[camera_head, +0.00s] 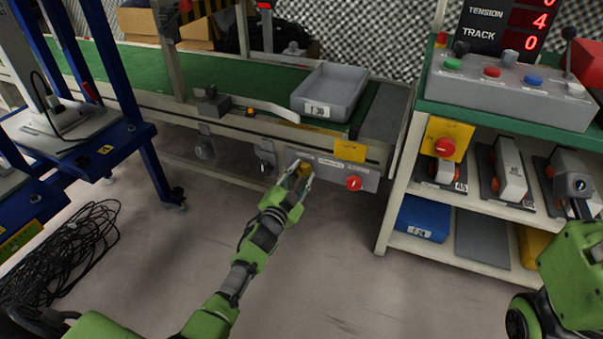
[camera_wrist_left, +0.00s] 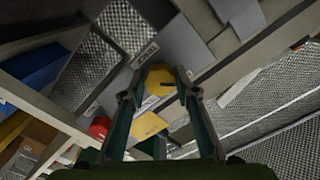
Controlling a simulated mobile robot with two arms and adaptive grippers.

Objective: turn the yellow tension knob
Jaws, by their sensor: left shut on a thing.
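The yellow tension knob (camera_head: 305,168) is on the grey panel (camera_head: 328,170) at the front side of the conveyor. My left gripper (camera_head: 298,174) reaches it from below and is shut on it, one finger on each side. In the left wrist view the yellow knob (camera_wrist_left: 160,80) sits between the two fingertips (camera_wrist_left: 160,88). The fingers hide part of it in the head view. The display (camera_head: 505,25) reads 4 beside TENSION and 0 beside TRACK. My right arm shows at the right edge; I cannot make out its fingers.
A red knob (camera_head: 354,183) and a yellow label (camera_head: 349,151) are right of the yellow knob. A grey bin (camera_head: 330,91) stands on the green belt. A shelf unit (camera_head: 398,190) is at right, a blue cart (camera_head: 150,160) and cables (camera_head: 75,250) at left.

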